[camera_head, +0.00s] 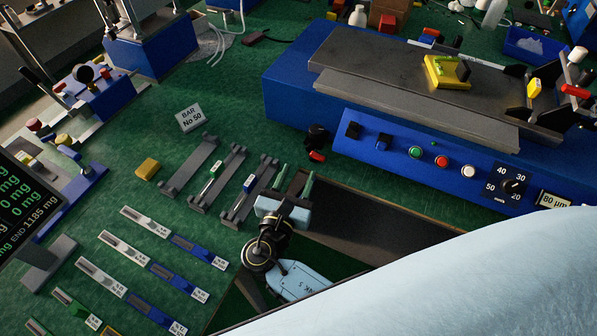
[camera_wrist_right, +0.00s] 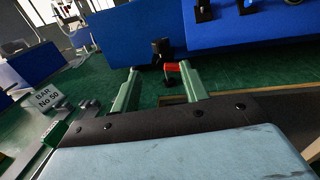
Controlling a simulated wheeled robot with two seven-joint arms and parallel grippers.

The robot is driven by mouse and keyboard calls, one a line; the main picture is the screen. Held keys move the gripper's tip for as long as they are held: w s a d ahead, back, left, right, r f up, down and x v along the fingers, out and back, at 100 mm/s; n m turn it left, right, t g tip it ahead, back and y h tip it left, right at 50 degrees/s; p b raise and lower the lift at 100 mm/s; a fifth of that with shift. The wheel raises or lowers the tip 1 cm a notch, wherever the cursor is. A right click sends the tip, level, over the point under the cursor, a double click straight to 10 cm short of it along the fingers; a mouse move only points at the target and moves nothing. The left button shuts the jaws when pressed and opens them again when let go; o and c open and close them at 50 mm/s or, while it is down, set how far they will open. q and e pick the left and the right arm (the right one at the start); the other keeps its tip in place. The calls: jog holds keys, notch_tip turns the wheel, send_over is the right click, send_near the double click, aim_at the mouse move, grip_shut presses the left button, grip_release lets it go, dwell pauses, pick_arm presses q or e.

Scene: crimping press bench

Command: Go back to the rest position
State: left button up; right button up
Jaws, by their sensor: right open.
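My right gripper (camera_head: 295,181) is above the bench near the dark fixtures, with its two green fingers apart and nothing between them. In the right wrist view the same open fingers (camera_wrist_right: 157,88) point toward the blue machine, with green bench surface between and beyond them. A small black part with a red end (camera_head: 317,155) lies beyond the fingertips, apart from them; it also shows in the wrist view (camera_wrist_right: 171,68). My left gripper is in neither view. A large pale blue part of my own body covers the lower right of the head view.
A blue press machine (camera_head: 375,150) with buttons and a dial fills the right. Grey and dark holders (camera_head: 190,165) stand left of the gripper, with a BAR No 50 card (camera_head: 190,117). Several labelled bars (camera_head: 145,222) lie at lower left. A dark tray (camera_head: 365,225) lies beside the gripper.

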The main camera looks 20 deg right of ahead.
dwell(0.3)
jog(key=s+d+f+m+g+y, duration=0.1)
jog(key=s+f+g+y, duration=0.15)
jog(key=f, duration=0.65)
jog(key=s+d+f+m+g+y, duration=0.1)
jog(key=s+f+m+g+y, duration=0.15)
jog(key=f, duration=0.65)
jog(key=s+d+f+m+g+y, duration=0.2)
jog(key=s+f+m+g+y, duration=0.3)
jog(key=s+f, duration=0.85)
jog(key=s+d+f+m+g+y, duration=0.1)
jog(key=s+f+m, duration=0.3)
jog(key=s+m, duration=0.4)
jog(key=s+d+f+m+g, duration=0.1)
jog(key=s+d+f+m, duration=0.3)
jog(key=s+m, duration=0.5)
jog(key=shift+s+f+g+y, duration=0.3)
jog(key=shift+s+f+y, duration=0.1)
jog(key=shift+s, duration=0.8)
jog(key=shift+c, duration=0.3)
